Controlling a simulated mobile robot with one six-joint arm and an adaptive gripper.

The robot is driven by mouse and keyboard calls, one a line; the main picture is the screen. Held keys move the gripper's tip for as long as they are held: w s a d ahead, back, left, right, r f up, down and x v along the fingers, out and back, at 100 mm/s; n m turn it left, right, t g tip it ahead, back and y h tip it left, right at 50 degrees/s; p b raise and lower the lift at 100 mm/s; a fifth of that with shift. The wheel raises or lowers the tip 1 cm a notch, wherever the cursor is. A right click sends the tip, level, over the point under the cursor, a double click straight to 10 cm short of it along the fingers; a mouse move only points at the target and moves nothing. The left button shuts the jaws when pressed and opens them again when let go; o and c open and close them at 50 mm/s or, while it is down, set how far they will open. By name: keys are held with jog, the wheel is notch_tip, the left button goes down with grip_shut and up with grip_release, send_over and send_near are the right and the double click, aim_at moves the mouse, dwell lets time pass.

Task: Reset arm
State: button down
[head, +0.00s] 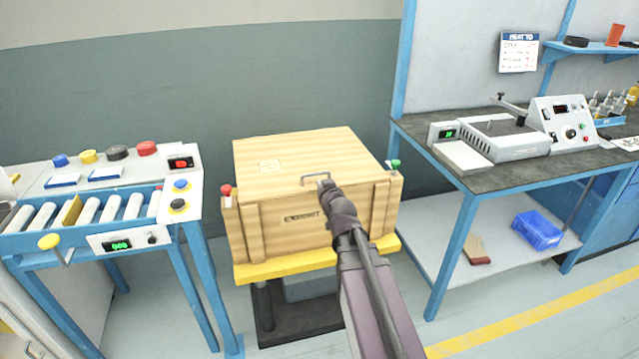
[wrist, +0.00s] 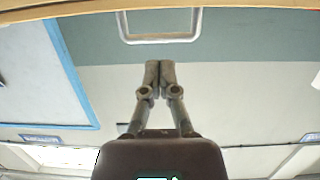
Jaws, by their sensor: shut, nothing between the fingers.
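My gripper (head: 325,185) reaches up in front of a wooden crate (head: 265,210) in the head view, near the metal handle (head: 316,178) on its lid. In the wrist view my gripper (wrist: 159,64) has its fingertips together with nothing between them. The handle (wrist: 160,38) shows just beyond the fingertips in the wrist view, apart from them in the picture. The crate lid is closed. My arm covers part of the crate's front right side.
The crate stands on a yellow-topped stand (head: 290,266). A roller conveyor (head: 110,243) with buttons is at the left. A workbench (head: 415,133) with instruments is at the right, with a blue bin (head: 538,230) on its lower shelf. Open floor lies between the stand and the workbench.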

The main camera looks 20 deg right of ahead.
jog(key=shift+s+d+f, duration=0.1)
jog(key=shift+s+f, duration=0.15)
jog(key=shift+s, duration=0.3)
jog(key=shift+f, duration=0.1)
jog(key=s+a+f+n+g+y, duration=0.1)
jog(key=s+a+f+g+y, duration=0.1)
jog(key=s+a+f+g, duration=0.8)
jog(key=s+f+g+h, duration=0.1)
jog(key=s+f+g, duration=0.35)
jog(key=s, duration=0.75)
notch_tip(320, 180, up, 19)
jog(key=p, duration=1.9)
jog(key=shift+w+d+r+g, duration=0.15)
jog(key=shift+d+g, duration=0.15)
jog(key=shift+g, duration=0.15)
